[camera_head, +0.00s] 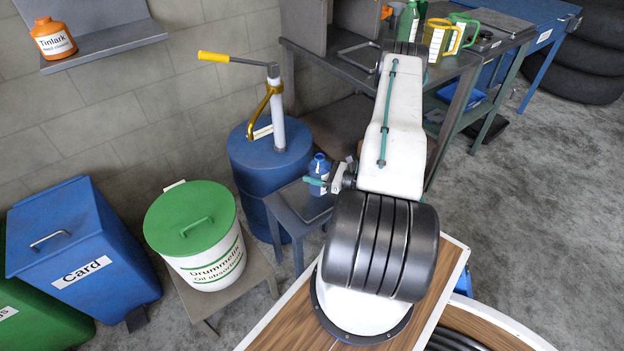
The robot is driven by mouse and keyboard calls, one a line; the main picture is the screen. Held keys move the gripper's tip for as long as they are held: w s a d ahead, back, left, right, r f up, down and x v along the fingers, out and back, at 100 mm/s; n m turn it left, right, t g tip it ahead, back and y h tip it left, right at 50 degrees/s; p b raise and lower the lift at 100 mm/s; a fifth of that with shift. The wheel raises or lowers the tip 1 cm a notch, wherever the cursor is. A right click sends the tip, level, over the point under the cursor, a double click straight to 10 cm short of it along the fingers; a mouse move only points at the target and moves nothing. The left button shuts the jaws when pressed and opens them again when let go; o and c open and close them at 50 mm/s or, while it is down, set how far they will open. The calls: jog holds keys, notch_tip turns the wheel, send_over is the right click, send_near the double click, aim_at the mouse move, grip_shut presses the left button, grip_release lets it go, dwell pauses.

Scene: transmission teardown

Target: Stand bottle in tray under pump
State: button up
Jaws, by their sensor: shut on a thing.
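The blue bottle (320,166) has a white label and is upright, beside the blue drum. My gripper (318,182) is shut on it from the right, with one teal finger across its front. The hand pump (278,110) stands on the drum, with a yellow-ended lever and a curved brass spout (262,108). A dark grey stand with a tray-like top (284,207) is in front of the drum. The bottle's lower end shows at this top's right part; I cannot tell whether it touches. The bottle is to the right of the spout.
The blue drum (256,172) stands behind the stand. A white tub with a green lid (190,218) and a blue card bin (85,250) are to the left. A workbench (470,62) with jugs is at the back right. Grey floor is open at right.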

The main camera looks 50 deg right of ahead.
jog(key=shift+w+a+f, duration=0.1)
jog(key=shift+w+a, duration=0.3)
jog(key=shift+w, duration=0.2)
jog(key=shift+s+d+f, duration=0.1)
jog(key=shift+f, duration=1.6)
jog(key=shift+f, duration=0.15)
jog(key=o, duration=1)
jog(key=shift+c, duration=0.2)
